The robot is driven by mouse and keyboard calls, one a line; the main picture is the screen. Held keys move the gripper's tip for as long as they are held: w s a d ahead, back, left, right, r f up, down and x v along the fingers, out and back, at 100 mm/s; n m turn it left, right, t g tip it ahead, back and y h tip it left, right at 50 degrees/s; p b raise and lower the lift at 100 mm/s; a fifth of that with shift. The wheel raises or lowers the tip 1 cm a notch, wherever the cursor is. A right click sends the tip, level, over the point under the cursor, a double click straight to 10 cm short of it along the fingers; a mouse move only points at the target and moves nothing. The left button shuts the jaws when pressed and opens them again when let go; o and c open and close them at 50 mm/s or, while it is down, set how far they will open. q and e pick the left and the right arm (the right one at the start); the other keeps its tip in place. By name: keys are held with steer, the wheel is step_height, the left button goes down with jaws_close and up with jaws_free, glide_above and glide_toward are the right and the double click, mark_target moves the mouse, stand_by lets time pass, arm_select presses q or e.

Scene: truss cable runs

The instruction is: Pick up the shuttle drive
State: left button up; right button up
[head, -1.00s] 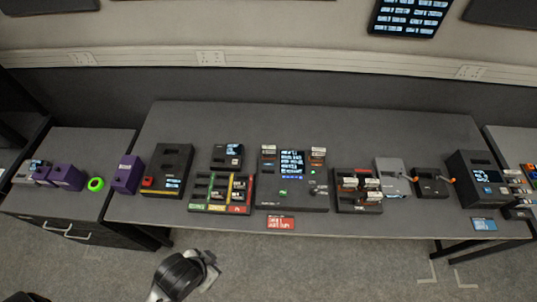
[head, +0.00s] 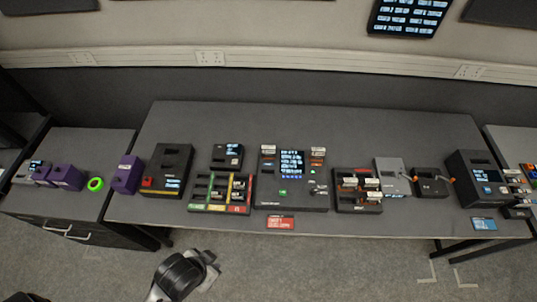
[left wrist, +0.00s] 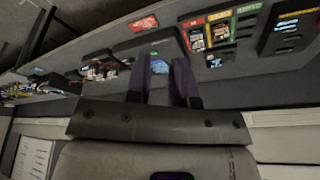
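I cannot tell which thing is the shuttle drive, because the labels are too small to read. Small cartridges sit in the black rack (head: 343,206) right of centre and in the colour-marked rack (head: 199,190) left of centre. Between these racks stands a black console (head: 290,197) with a lit screen. My left arm shows at the bottom of the head view, in front of the table, with its fingers not clear there. In the left wrist view my left gripper (left wrist: 162,88) has two dark fingers apart with nothing between them. My right gripper is not in view.
The grey table (head: 300,118) has a clear strip along its back. A black device (head: 168,164) stands at left, a grey box (head: 390,170) and a dark screened unit (head: 470,172) at right. Purple blocks (head: 68,177) and a green ring (head: 95,184) lie on the left side table.

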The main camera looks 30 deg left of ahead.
arm_select(q)
steer(key=o, duration=1.4)
